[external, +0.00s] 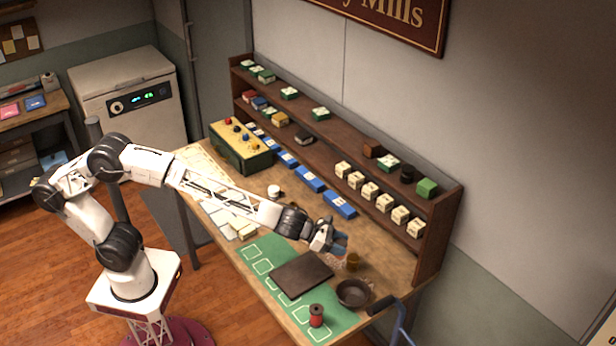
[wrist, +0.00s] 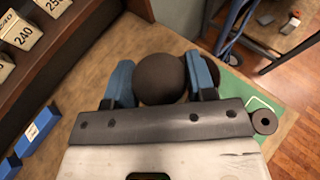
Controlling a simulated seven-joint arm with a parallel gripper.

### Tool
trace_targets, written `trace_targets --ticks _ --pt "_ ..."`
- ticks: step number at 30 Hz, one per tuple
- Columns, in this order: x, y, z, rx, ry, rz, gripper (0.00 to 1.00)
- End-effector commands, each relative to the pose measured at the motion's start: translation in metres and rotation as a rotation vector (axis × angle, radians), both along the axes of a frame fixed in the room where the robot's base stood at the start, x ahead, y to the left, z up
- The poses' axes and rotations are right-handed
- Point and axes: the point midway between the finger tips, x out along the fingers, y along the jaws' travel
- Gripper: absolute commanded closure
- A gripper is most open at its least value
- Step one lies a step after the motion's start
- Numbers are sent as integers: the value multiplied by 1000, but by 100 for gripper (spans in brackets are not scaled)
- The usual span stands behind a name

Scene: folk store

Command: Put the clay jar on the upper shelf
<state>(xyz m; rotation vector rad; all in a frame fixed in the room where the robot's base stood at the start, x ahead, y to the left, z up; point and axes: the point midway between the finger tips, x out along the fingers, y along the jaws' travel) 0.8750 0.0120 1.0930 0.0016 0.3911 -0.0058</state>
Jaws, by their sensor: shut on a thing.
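My gripper (external: 338,243) is above the right part of the workbench, in front of the shelf unit. In the wrist view its two blue fingers (wrist: 160,84) are shut on a dark brown, rounded thing, which looks like the clay jar (wrist: 160,72). In the external view I cannot make out the held jar, as the gripper hides it. The upper shelf (external: 335,127) is the top board of the dark wooden unit along the back. The gripper is in front of it and lower.
The upper shelf holds green-and-white boxes, a brown block (external: 373,151), a dark cylinder (external: 406,173) and a green block (external: 427,188). Labelled cream boxes (external: 369,190) line the shelf below.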

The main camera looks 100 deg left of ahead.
Motion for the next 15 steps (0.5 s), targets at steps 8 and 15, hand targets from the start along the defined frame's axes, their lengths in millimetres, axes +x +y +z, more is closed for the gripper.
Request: trace_targets --ticks 8,15 --pt "3 7 10 0 -1 3 75" --pt "7 16 19 2 -1 5 75"
